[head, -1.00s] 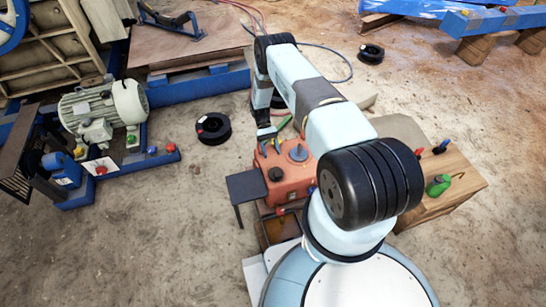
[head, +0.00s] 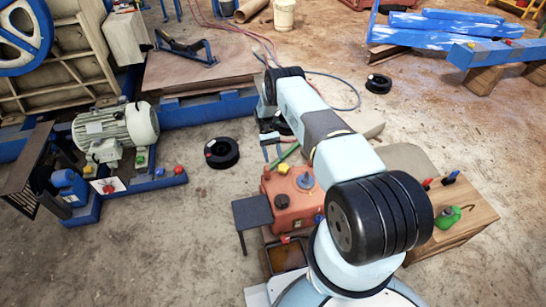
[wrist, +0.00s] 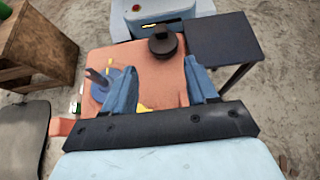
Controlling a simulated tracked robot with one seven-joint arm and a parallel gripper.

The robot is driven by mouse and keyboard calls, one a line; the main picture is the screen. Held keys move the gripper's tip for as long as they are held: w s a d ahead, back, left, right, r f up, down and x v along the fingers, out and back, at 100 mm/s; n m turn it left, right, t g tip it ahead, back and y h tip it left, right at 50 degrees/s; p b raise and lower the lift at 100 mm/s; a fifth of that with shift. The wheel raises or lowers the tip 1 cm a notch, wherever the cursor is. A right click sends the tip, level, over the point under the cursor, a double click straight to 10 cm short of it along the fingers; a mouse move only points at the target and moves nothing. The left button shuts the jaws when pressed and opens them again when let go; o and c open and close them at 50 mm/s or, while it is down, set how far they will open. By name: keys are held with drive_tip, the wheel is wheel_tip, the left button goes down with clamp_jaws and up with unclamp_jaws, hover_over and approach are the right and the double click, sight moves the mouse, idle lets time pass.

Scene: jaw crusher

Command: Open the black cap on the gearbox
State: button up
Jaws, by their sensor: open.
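The gearbox is an orange-red box (head: 296,214) in front of my body in the head view. It fills the middle of the wrist view (wrist: 155,80). The black cap (wrist: 163,42) is a round dark knob on top of it, near the edge facing my body; it also shows in the head view (head: 282,201). My gripper (wrist: 159,68) has two blue fingers spread apart with nothing between them. In the wrist view the cap appears just beyond the gap between the fingertips. In the head view my gripper (head: 272,151) hangs above the gearbox's far side, apart from the cap.
A blue-grey round fitting (wrist: 102,84) with an upright stem stands on the gearbox. A dark small table (head: 252,212) is beside it on the left. A wooden cabinet (head: 455,215) with a green can (head: 446,217) is on the right.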

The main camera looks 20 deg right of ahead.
drive_tip(key=shift+r, duration=0.1)
drive_tip(key=w+r+t, duration=0.3)
drive_tip(key=r, duration=1.6)
drive_tip(key=w+r+t, duration=0.2)
drive_tip(key=r+t, duration=0.1)
drive_tip(key=r, duration=1.5)
drive_tip(key=s+r+t, duration=0.1)
drive_tip(key=s+r, duration=0.1)
drive_tip(key=r, duration=0.4)
drive_tip(key=s+r+t, duration=0.1)
drive_tip(key=s+r, duration=0.2)
drive_tip(key=r, duration=0.4)
drive_tip(key=s+r+t, duration=0.4)
drive_tip(key=s+r, duration=1.2)
drive_tip(key=s, duration=0.1)
drive_tip(key=s+r+t, duration=0.2)
drive_tip(key=s+t, duration=0.3)
drive_tip(key=s, duration=1.6)
drive_tip(key=shift+d, duration=0.4)
